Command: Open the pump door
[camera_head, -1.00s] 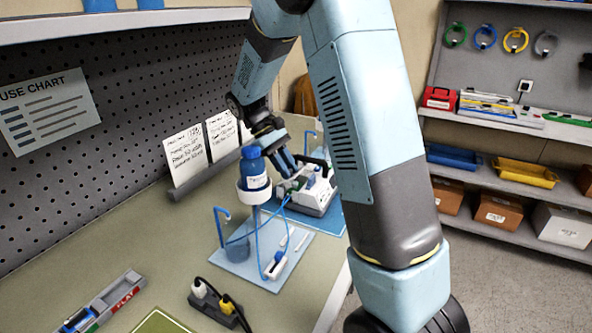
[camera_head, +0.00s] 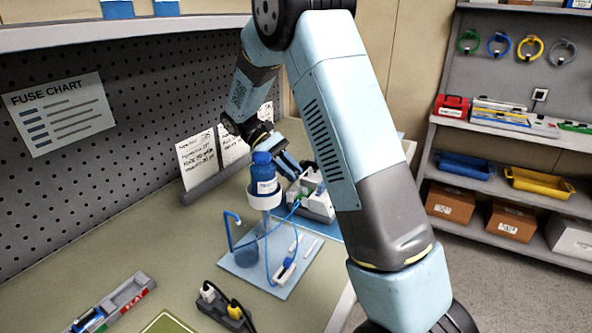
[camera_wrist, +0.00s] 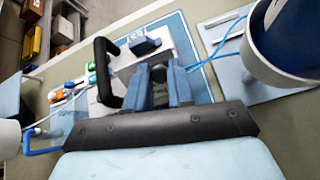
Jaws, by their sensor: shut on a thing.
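The white infusion pump (camera_head: 318,203) stands on a blue mat (camera_wrist: 203,52) at the back of the bench, partly hidden by my arm in the head view. In the wrist view the pump (camera_wrist: 183,42) has a black curved handle (camera_wrist: 104,72) and small green and orange parts at its left. My gripper (camera_wrist: 159,80) is over the pump, its two blue fingers close together around a small dark grey part (camera_wrist: 158,72). This looks like the pump door's grip, but the fingers hide most of it. I cannot tell how far the door is open.
A blue bottle (camera_head: 264,178) sits in a white ring on a stand just left of my gripper, with blue tubing below. It looms close at the wrist view's right (camera_wrist: 292,35). A power strip (camera_head: 222,308) lies in front. Shelves (camera_head: 500,225) stand right.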

